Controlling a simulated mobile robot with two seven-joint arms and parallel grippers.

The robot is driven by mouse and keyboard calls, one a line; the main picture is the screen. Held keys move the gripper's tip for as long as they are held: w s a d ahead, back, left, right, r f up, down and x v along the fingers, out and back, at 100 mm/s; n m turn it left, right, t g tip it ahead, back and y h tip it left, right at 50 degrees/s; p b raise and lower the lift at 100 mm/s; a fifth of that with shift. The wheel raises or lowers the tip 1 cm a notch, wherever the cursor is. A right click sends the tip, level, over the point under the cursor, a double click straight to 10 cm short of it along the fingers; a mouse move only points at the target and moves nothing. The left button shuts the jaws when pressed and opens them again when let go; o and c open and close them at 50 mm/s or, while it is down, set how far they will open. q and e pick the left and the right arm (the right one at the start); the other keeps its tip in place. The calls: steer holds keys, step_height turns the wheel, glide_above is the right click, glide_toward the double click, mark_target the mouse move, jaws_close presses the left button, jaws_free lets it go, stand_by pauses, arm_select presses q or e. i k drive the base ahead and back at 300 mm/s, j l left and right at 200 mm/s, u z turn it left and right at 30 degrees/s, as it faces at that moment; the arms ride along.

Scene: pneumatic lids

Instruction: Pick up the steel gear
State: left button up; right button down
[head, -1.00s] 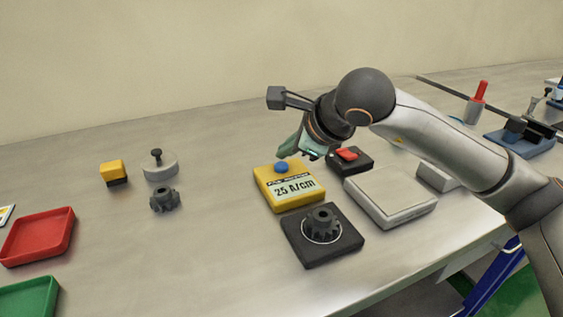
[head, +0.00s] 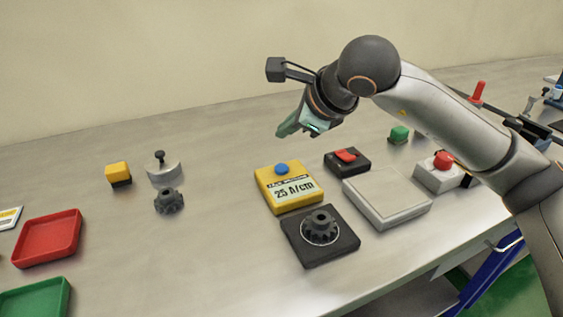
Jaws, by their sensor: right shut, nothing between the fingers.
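Two dark grey toothed gears are in the head view. One gear (head: 169,202) sits on the bare table at the left, in front of a round grey weight with a black knob. The other gear (head: 320,227) lies on a square black plate (head: 338,250) inside a light ring mark. I cannot tell by colour which is the steel one. My right gripper (head: 281,133) is shut and empty, in the air above and behind the yellow meter (head: 278,199), apart from both gears. My left gripper is not in view.
The yellow meter has a blue button and reads 25 A/cm. A black box with a red switch (head: 346,157), a pale flat box (head: 388,197) and a red-button box (head: 437,173) stand right. Red (head: 47,239) and green (head: 37,296) trays lie left.

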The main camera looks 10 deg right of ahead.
mark_target(320, 226)
steer(key=k+l, duration=0.3)
steer(key=k, duration=0.15)
steer(key=k+l, duration=0.25)
steer(key=k, duration=0.2)
